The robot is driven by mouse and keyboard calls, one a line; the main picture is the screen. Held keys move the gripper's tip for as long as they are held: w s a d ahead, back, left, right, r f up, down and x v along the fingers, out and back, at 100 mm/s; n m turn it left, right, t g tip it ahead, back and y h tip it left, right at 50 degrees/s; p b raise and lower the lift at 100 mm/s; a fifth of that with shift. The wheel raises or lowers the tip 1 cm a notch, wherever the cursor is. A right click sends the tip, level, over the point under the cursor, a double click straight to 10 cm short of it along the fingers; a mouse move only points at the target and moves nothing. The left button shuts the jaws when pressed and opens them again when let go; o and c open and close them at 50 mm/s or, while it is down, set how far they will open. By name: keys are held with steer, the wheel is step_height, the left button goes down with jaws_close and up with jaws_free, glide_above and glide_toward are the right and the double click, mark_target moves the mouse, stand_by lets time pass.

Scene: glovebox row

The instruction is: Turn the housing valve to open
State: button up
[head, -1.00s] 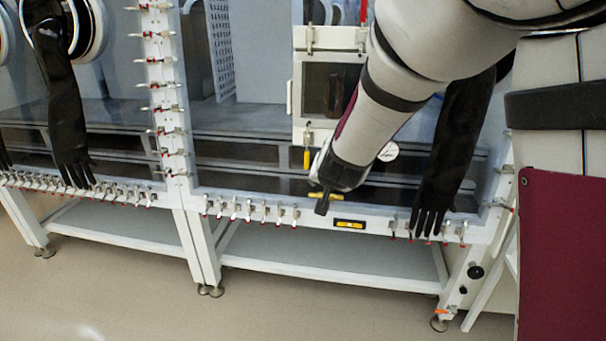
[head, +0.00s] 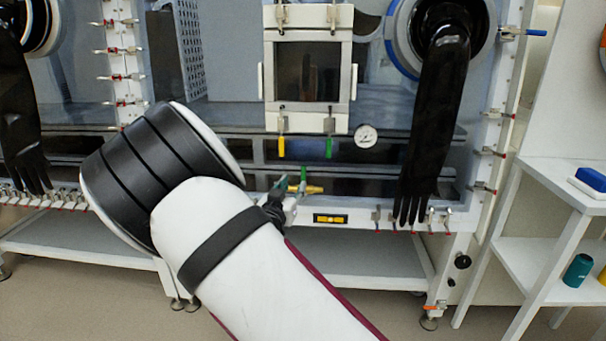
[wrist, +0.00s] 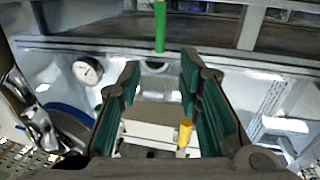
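The housing valve shows in the head view as a brass body (head: 314,189) with a green lever (head: 303,174), low on the glovebox front just above the bottom rail. My gripper (head: 280,188) is just left of it and partly hidden by my arm. In the wrist view my gripper (wrist: 160,60) is open, its two green-padded fingers apart with nothing held. A green lever (wrist: 160,27), apparently the valve's, stands just beyond the fingertips, centred on the gap. I cannot tell whether it touches a finger.
A black glove (head: 435,120) hangs right of the valve. A white side shelf (head: 560,170) stands at the right.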

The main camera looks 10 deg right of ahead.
mark_target(303, 171)
steer(key=b+x, duration=0.2)
steer(key=x, duration=0.9)
steer(key=shift+w+f, duration=0.1)
jaws_close()
